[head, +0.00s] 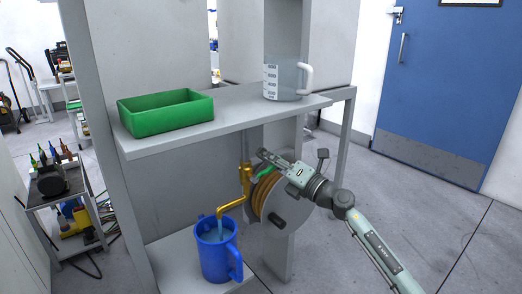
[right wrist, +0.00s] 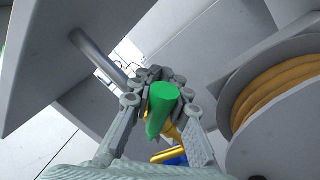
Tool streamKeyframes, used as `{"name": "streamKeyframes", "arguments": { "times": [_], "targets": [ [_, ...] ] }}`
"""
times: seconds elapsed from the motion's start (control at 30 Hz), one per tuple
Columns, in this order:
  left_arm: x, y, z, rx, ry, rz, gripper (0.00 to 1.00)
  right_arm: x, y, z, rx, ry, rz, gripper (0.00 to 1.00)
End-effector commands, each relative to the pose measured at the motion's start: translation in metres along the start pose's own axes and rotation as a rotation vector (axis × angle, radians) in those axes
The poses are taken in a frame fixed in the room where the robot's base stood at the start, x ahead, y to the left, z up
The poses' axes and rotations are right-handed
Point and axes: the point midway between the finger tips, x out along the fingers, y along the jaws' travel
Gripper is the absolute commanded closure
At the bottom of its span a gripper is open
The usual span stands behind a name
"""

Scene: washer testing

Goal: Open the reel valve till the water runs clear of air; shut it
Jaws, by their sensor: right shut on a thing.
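A brass valve and spout (head: 232,198) stands beside the hose reel (head: 285,208), which carries an orange-brown hose. My right gripper (head: 268,162) is shut on the green valve handle (head: 263,174). In the right wrist view the green handle (right wrist: 164,100) lies between the fingers of the right gripper (right wrist: 160,82). The blue jug (head: 215,250) stands upright below the spout. A pale blue stream (head: 221,228) comes down from the spout into it; I cannot tell whether it holds air bubbles. My left gripper is not in view.
A green tray (head: 166,112) and a clear measuring jug (head: 287,80) stand on the upper grey shelf (head: 230,117). A cart (head: 62,192) with bottles is at the left. A blue door (head: 440,85) is at the back right. Floor at the right is clear.

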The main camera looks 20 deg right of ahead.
Motion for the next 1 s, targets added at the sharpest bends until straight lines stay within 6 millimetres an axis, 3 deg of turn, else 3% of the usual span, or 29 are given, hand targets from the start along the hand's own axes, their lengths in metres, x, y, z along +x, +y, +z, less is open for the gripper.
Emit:
{"name": "streamKeyframes", "arguments": {
  "times": [0.5,1.0],
  "targets": [
    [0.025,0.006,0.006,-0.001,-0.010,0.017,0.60,-0.006,-0.028,-0.004,0.433,-0.087,0.011,1.00],
    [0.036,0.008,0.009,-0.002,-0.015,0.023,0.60,-0.007,-0.038,-0.010,0.605,-0.120,0.018,1.00]
  ]
}}
